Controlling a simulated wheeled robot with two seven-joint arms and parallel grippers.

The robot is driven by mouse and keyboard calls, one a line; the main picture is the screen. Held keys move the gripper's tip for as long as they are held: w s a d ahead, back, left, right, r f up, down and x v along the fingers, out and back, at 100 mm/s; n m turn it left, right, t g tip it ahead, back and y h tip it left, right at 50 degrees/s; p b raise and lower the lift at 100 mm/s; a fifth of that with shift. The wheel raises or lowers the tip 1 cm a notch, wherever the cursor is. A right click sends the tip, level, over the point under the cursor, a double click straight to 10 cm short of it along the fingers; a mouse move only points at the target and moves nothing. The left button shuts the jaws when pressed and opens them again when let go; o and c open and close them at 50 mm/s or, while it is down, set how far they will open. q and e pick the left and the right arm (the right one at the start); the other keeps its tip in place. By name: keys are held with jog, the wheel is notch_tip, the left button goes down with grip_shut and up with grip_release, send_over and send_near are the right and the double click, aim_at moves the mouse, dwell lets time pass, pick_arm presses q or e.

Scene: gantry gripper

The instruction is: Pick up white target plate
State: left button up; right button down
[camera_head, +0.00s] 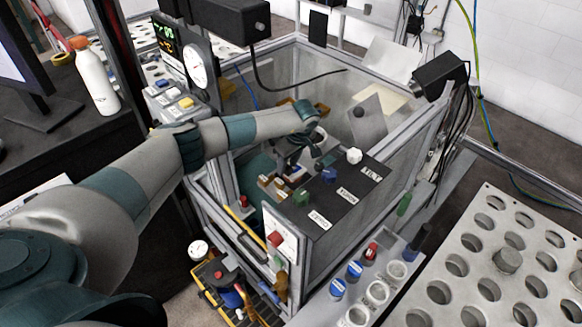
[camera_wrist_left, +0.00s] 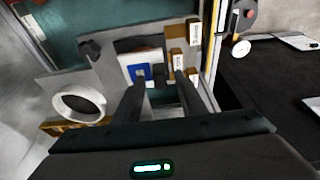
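The white plate (camera_wrist_left: 150,66), a small white square with a blue square mark on it, shows in the left wrist view just beyond my fingertips. My left gripper (camera_wrist_left: 163,86) is open, with its two fingers apart and nothing seen between them. The left fingertip overlaps the plate's lower part in the picture; I cannot tell whether it touches. My right gripper is not in view.
Brown-and-white blocks (camera_wrist_left: 179,62) stand right of the plate, and a white ring (camera_wrist_left: 79,103) lies to its left. In the head view a black control box (camera_head: 340,205) with coloured knobs sits close to the gripper. A perforated metal table (camera_head: 520,270) is at right.

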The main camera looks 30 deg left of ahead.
aim_at(288, 167)
pick_arm(q)
jog(key=shift+f, duration=0.15)
jog(key=shift+c, duration=0.4)
grip_shut()
jog(key=shift+r+b, duration=0.35)
jog(key=shift+r, duration=0.15)
notch_tip(288, 167, up, 9)
jog(key=b, duration=0.4)
